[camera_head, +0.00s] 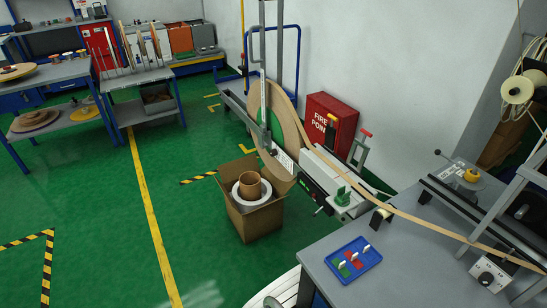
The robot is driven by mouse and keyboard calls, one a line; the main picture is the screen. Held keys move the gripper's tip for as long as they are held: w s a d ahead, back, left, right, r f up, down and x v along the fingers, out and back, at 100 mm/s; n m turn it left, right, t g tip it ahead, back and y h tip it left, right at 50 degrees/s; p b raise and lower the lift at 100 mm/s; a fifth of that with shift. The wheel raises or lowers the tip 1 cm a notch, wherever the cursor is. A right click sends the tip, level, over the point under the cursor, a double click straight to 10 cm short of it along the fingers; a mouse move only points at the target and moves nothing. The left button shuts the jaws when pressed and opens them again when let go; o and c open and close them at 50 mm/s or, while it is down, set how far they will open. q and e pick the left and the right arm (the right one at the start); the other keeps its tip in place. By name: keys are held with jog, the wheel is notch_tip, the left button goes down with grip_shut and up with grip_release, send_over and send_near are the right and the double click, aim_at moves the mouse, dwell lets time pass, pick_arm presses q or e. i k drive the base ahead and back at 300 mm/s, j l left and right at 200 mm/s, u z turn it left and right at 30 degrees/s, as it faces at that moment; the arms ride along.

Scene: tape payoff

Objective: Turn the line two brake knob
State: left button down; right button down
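A yellow knob (471,175) sits on a light grey plate at the back of the grey bench, at the right. A small grey box with a black dial knob (486,279) stands near the bench's front right, with markings around the dial too small to read. I cannot tell which of these is the line two brake knob. A large tan tape reel (287,128) stands upright on a frame at the centre, and tan tape (420,222) runs from it down to the right across the bench. Neither of my grippers shows in the view.
The grey bench (325,250) holds a blue tray (367,262) with red, green and white pieces. A cardboard box (250,218) with a tan core stands on the floor. A red fire-point box (332,120) is by the wall.

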aim_at(274, 152)
jog(key=k+j+z, duration=0.4)
jog(key=k, duration=0.45)
jog(key=i+j+z, duration=0.1)
jog(key=i+j, duration=0.15)
jog(key=i+j+z, duration=0.1)
jog(key=i+j, duration=0.15)
jog(key=i+j+z, duration=0.1)
jog(key=j, duration=0.35)
jog(key=i+j, duration=0.3)
jog(key=i+j+z, duration=0.15)
jog(key=j, duration=0.25)
jog(key=i+j+z, duration=0.1)
jog(key=i+j, duration=0.15)
jog(key=i+j+z, duration=0.1)
jog(key=j, duration=0.4)
jog(key=i, duration=0.1)
